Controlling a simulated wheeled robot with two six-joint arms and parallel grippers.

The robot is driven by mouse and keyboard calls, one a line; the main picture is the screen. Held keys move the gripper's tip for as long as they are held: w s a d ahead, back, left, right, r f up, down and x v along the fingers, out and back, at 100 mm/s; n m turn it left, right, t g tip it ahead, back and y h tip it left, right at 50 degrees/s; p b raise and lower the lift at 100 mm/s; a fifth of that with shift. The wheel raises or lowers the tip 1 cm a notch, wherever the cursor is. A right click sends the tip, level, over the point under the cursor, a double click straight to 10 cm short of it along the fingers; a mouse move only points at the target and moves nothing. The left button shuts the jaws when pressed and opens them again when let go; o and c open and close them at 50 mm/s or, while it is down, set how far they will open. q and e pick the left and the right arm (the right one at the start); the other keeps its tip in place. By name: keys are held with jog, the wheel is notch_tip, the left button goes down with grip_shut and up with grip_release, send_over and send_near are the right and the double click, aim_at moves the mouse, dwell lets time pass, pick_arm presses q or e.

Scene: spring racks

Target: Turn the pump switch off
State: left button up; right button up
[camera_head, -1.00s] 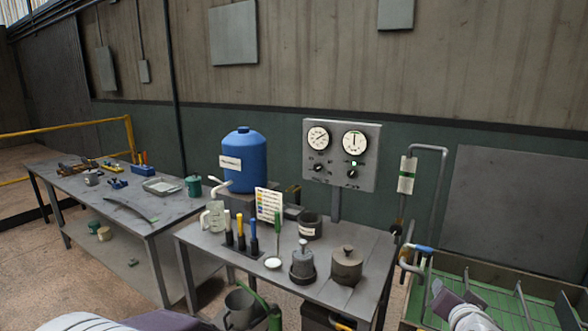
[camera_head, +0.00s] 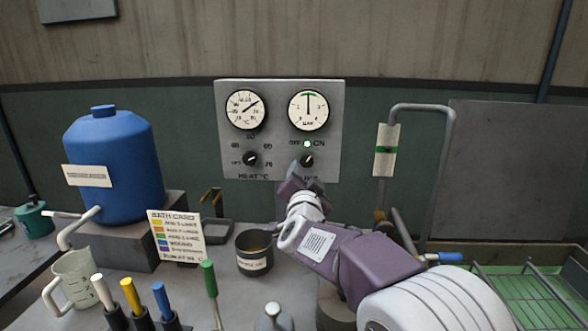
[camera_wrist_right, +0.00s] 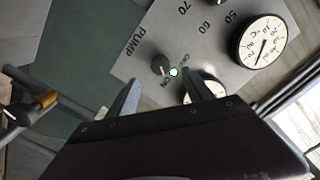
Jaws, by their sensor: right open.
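The pump switch (camera_head: 307,160) is a small black knob at the lower right of the grey control panel (camera_head: 280,120), with OFF and ON marked above it. A small green lamp (camera_head: 307,144) between these marks is lit. The knob appears turned toward ON. My right gripper (camera_head: 301,183) is just below the knob in the head view, its fingers partly hidden by my wrist. In the right wrist view my right gripper (camera_wrist_right: 160,90) is open and empty, with the pump switch (camera_wrist_right: 160,65) ahead between its fingertips, seemingly not touched. My left gripper is out of view.
A similar heat knob (camera_head: 250,159) is left of the pump switch. Two gauges are above. The bench below holds a blue tank (camera_head: 105,165), a bath card (camera_head: 176,237), a dark pot (camera_head: 254,252) and several coloured-handle tools. A bent pipe (camera_head: 448,150) rises to the right.

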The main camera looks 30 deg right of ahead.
aim_at(306, 162)
jog(key=x, duration=0.8)
jog(key=shift+w+d, duration=0.15)
jog(key=shift+w, duration=0.3)
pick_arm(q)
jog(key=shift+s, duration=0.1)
pick_arm(e)
jog(key=shift+s, duration=0.1)
jog(key=shift+c, duration=0.2)
